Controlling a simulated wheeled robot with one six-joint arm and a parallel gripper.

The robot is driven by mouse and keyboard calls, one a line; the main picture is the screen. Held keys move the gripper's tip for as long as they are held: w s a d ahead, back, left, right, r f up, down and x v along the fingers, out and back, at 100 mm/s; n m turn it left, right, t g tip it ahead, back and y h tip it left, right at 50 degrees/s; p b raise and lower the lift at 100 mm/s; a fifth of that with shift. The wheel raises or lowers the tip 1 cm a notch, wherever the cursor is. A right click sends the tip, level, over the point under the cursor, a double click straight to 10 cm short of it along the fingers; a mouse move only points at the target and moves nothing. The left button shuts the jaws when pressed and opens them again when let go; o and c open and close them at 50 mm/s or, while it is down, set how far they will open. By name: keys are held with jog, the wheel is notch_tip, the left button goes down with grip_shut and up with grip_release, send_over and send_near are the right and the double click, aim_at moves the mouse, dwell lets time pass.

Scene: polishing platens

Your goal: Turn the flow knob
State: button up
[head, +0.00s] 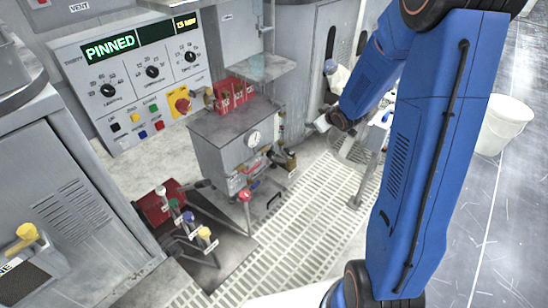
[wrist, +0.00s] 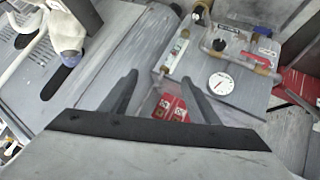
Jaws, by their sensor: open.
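I cannot read which knob is the flow knob. In the wrist view a black knob (wrist: 198,14) sits near a clear flow tube (wrist: 174,52) and brass fittings, beyond my open, empty gripper (wrist: 159,78). In the head view the grey cabinet (head: 218,150) carries a round white gauge (head: 254,138) and pipework on its front. My gripper (head: 322,123) is right of this cabinet, apart from it. The white gauge also shows in the wrist view (wrist: 221,82). The wall panel (head: 88,68) has three black dial knobs, one of them the middle knob (head: 152,72).
Coloured-top levers (head: 188,217) rise from a dark plate in front. A white bucket (head: 505,125) stands at right. A white bottle with a blue cap (wrist: 67,35) is left of my gripper. The floor grating (head: 300,215) is mostly clear.

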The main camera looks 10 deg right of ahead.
jog(key=w+a+f+n+y, duration=0.1)
jog(key=w+f+n+y, duration=0.2)
jog(key=f, duration=0.7)
jog(key=m+t+y, duration=0.1)
jog(key=t+y, duration=0.3)
jog(key=y, duration=0.3)
send_near(272, 155)
jog(key=x, duration=0.9)
jog(key=shift+d+f, duration=0.1)
jog(key=shift+f, duration=0.05)
jog(key=c, duration=1)
jog(key=shift+m, duration=0.3)
jog(key=shift+c, duration=0.2)
